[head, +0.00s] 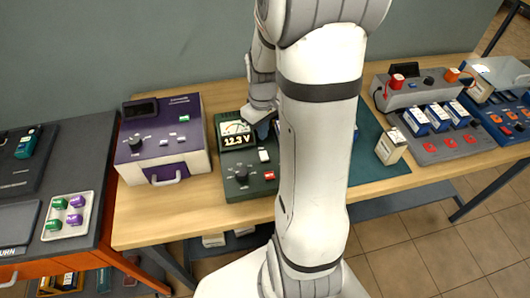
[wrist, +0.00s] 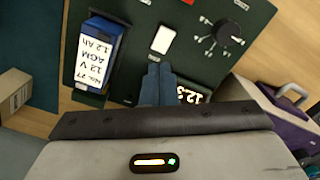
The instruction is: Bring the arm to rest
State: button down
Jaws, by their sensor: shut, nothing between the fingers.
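My gripper (head: 264,130) is over the dark green tester (head: 249,187) on the wooden table, close to its meter and lit 12.3 V readout. In the wrist view my gripper (wrist: 156,82) has its blue-grey fingers together and empty. They point at the tester's panel, just below a white rocker (wrist: 163,40) in the picture, and partly cover the readout (wrist: 193,95). I cannot tell whether they touch the panel. A blue battery marked 12 V AGM 1.2 Ah (wrist: 97,58) sits at the tester's left in the wrist view. My arm hides that side in the head view.
A purple machine (head: 163,140) stands left of the tester. Right of my arm are a green mat (head: 372,165), a cream box (head: 391,147) and a grey charger with several batteries (head: 430,120). A tray of green and purple blocks (head: 67,216) lies far left.

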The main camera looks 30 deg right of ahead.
dwell(0.4)
jog(key=s+a+r+m+t, duration=0.2)
jog(key=s+a+r+t, duration=0.1)
jog(key=s+a+r, duration=0.9)
notch_tip(320, 180, up, 2)
jog(key=shift+s+r+m, duration=0.1)
jog(key=shift+s+m, duration=0.25)
jog(key=shift+m, duration=0.05)
